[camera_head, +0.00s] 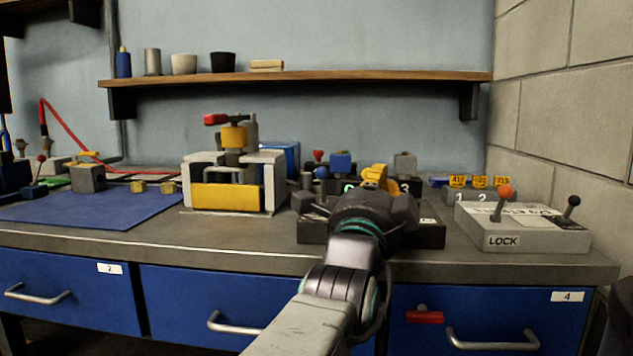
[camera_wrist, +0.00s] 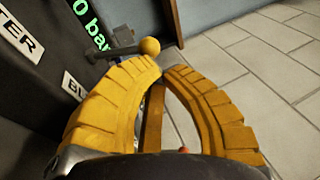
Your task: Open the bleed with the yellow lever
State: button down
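A grey lever with a yellow ball knob (camera_wrist: 150,46) stands out from the dark panel (camera_wrist: 40,75) in the wrist view. The knob is just beyond my fingertips and not between them. My gripper (camera_wrist: 162,72) has yellow ribbed fingers whose tips come together with almost no gap; I see nothing held. In the head view my gripper (camera_head: 375,178) is over the dark unit (camera_head: 430,233) on the bench and hides part of it, and the yellow knob cannot be made out there. A green "0 bar" readout (camera_wrist: 83,25) shows on the panel.
A control box marked LOCK (camera_head: 520,241) with orange and black knobbed levers stands to the right, near the block wall. A grey and yellow press (camera_head: 225,197) stands to the left, beside a blue mat (camera_head: 95,208). A shelf (camera_head: 300,76) runs above.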

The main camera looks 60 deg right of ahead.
jog(key=shift+r, duration=0.2)
jog(key=shift+d+r+p, duration=0.1)
jog(key=shift+p, duration=0.45)
jog(key=shift+w+y+p, duration=0.1)
jog(key=shift+y+p, duration=0.3)
jog(key=shift+y, duration=0.2)
